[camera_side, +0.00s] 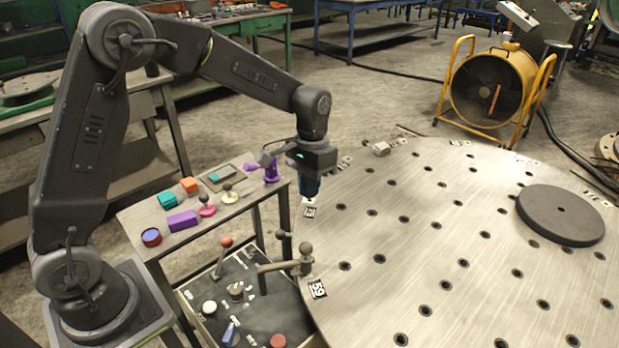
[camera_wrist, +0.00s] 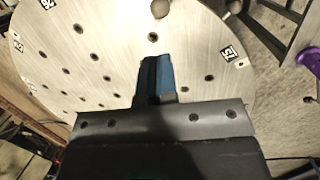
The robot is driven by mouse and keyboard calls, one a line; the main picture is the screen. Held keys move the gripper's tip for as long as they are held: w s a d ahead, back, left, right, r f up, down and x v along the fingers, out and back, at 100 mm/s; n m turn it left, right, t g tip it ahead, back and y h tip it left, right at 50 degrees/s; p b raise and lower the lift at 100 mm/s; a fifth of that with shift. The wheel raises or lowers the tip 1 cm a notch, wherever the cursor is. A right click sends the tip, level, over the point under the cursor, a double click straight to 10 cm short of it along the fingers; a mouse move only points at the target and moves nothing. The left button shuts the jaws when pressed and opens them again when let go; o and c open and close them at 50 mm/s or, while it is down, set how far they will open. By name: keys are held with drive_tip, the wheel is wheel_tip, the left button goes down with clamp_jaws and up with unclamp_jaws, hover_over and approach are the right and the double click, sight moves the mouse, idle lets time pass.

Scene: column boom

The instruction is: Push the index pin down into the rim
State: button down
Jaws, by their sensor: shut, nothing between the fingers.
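What looks like the index pin (camera_side: 306,262) is a grey upright piece with a ball knob on top. It stands at the near left rim of the big round metal plate (camera_side: 450,220), with a grey bar reaching left from it. In the wrist view a grey knob (camera_wrist: 160,8) shows at the top edge, partly cut off; it is probably the same pin. How deep the pin sits is unclear. My gripper (camera_side: 309,188) points down by the plate's left edge, beyond the pin and apart from it. Its dark blue fingers (camera_wrist: 158,76) are shut and empty.
A small grey table (camera_side: 140,222) left of the plate holds coloured blocks and knobs. A dark disc (camera_side: 560,214) lies on the plate's right side. The plate's middle is clear.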

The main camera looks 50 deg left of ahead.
wheel_tip(320, 180, up, 2)
drive_tip(key=shift+w+a, duration=0.1)
drive_tip(key=shift+w, duration=0.05)
idle(0.3)
